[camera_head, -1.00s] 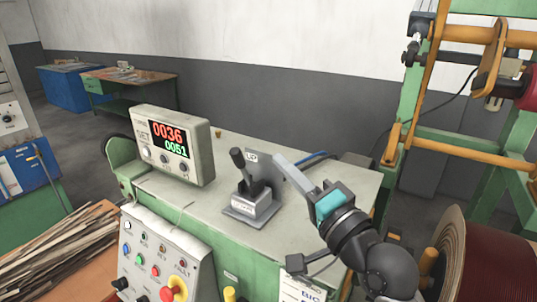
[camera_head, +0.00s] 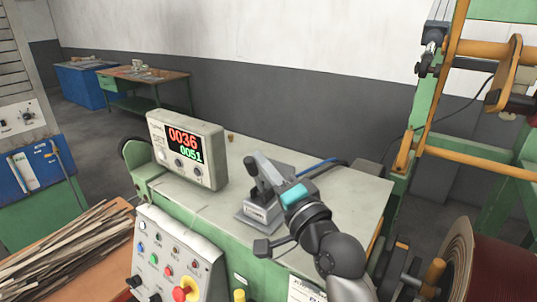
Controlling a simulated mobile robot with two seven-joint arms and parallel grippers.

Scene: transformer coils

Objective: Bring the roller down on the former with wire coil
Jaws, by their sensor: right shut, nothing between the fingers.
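A grey lever box (camera_head: 258,212) stands on the control cabinet's top. Its dark lever handle (camera_head: 250,165) points up, and my right gripper partly covers it. My right gripper (camera_head: 262,165) is shut with nothing between its fingers, right at the lever; I cannot tell whether it touches. The former with wire coil (camera_head: 480,268) is at the bottom right, cut off by the frame edge. A dark roller-like part (camera_head: 522,104) hangs on an orange arm at the upper right, well above the coil. My left gripper is not in view.
The green cabinet's pale top (camera_head: 215,213) carries a counter display (camera_head: 187,150) reading 0036 and 0051. A button panel (camera_head: 170,258) is on its front. Wood strips (camera_head: 70,240) lie at the lower left. A green frame with orange bars (camera_head: 405,150) stands at the right.

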